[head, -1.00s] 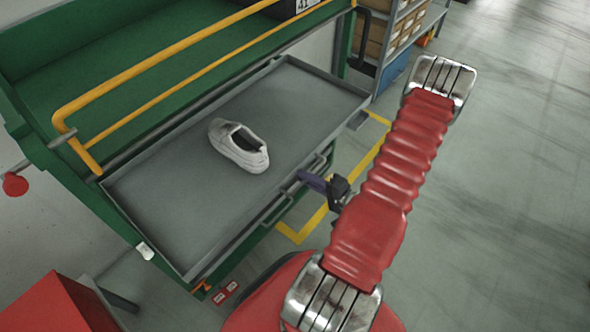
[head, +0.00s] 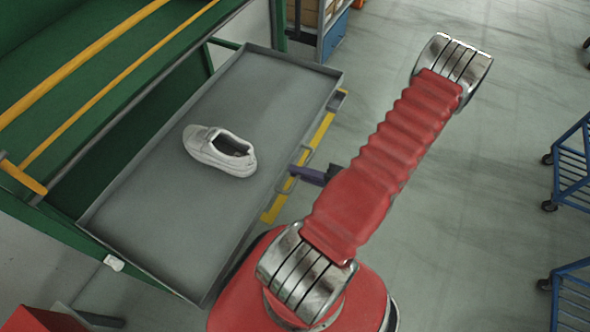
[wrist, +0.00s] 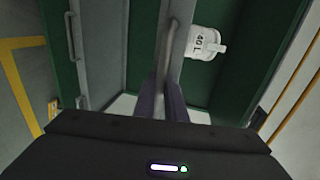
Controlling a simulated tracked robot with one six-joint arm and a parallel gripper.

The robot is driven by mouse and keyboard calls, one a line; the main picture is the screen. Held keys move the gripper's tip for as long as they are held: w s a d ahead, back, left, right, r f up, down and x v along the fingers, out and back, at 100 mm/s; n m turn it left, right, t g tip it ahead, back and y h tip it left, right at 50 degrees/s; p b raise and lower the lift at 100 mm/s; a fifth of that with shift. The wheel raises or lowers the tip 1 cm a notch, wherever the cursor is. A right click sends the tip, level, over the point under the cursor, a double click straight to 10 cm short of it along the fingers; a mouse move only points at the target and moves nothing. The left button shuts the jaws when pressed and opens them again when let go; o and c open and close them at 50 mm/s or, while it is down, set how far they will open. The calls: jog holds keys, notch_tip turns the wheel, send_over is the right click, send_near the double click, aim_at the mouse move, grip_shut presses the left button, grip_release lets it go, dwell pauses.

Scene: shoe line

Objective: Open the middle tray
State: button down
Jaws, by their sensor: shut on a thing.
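The grey tray (head: 160,235) is slid out from the green rack (head: 60,231) in the head view. A white shoe (head: 219,150) lies on it, near its middle. My gripper (head: 308,174) is at the tray's front edge, partly hidden behind my red arm. In the wrist view my gripper's purple fingers (wrist: 166,103) are closed around a grey bar handle (wrist: 168,50). The handle runs along the tray's front.
Yellow rails (head: 85,58) cross the rack's upper green level. Blue carts (head: 572,180) stand at right. The floor between is clear.

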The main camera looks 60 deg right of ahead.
jog(key=shift+f, duration=0.15)
jog(key=c, duration=2.1)
grip_release()
jog(key=shift+s, duration=0.1)
jog(key=v, duration=1.3)
jog(key=shift+s+r, duration=0.2)
jog(key=shift+s, duration=0.1)
jog(key=shift+w+r, duration=0.1)
